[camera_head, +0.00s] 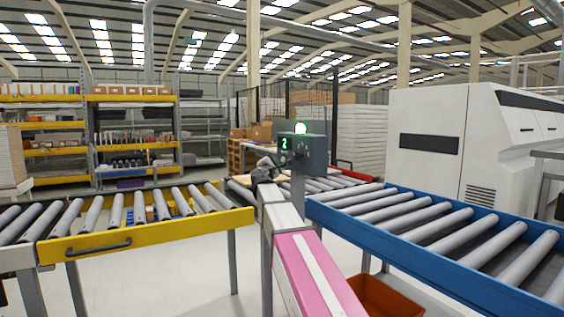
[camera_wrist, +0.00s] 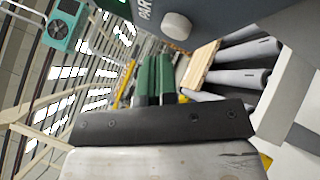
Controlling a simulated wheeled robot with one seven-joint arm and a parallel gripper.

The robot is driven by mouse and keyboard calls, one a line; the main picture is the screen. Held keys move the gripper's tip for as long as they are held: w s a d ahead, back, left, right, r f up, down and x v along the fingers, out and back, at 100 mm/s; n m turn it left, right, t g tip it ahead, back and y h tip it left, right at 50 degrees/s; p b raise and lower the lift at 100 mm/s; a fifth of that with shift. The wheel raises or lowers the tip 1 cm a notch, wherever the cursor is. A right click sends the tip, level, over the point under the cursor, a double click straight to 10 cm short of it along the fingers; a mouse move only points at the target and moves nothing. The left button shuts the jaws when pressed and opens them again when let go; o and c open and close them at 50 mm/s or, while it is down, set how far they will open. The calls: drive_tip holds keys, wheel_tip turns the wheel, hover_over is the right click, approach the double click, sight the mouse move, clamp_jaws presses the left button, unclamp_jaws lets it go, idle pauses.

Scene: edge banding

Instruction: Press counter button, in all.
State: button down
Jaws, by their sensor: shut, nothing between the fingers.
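The counter (camera_head: 312,152) is a dark grey-green box with a lit green digit 2 on its display (camera_head: 284,143) and a glowing green lamp on top. In the wrist view, its grey-blue panel (camera_wrist: 230,18) carries partly cut-off white letters and a round pale button (camera_wrist: 176,25). My gripper (camera_wrist: 154,60) is shut and empty, its two green-padded fingers side by side. The fingertips are just below the button in the wrist view; I cannot tell whether they touch it. In the head view, the dark wrist end is at the counter's left side, and the fingertips are hard to make out.
A yellow-framed roller conveyor (camera_head: 150,239) lies left and a blue-framed one (camera_head: 420,243) right. A white machine (camera_head: 430,142) stands behind right, shelves (camera_head: 135,97) at back left. A wooden board (camera_wrist: 198,66) lies beyond the fingers.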

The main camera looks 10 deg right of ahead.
drive_tip(key=shift+d, duration=0.15)
idle(0.3)
drive_tip(key=shift+w+d, duration=0.15)
drive_tip(key=shift+d, duration=0.1)
drive_tip(key=shift+w+d+r, duration=0.1)
drive_tip(key=shift+w+d, duration=0.15)
drive_tip(key=shift+d, duration=0.15)
idle(0.8)
drive_tip(key=shift+w+d+r, duration=0.15)
drive_tip(key=shift+w+d, duration=0.05)
drive_tip(key=shift+w, duration=0.1)
idle(0.7)
drive_tip(key=shift+s+a, duration=0.2)
drive_tip(key=shift+a, duration=0.05)
idle(0.4)
drive_tip(key=shift+s+a+f, duration=0.1)
drive_tip(key=shift+s+a, duration=0.25)
drive_tip(key=shift+a, duration=0.45)
drive_tip(key=shift+s+a+f, duration=0.1)
drive_tip(key=shift+s+a, duration=0.3)
drive_tip(key=shift+a, duration=0.35)
drive_tip(key=shift+s+a+f, duration=0.1)
drive_tip(key=shift+s+a, duration=0.25)
drive_tip(key=shift+a, duration=0.45)
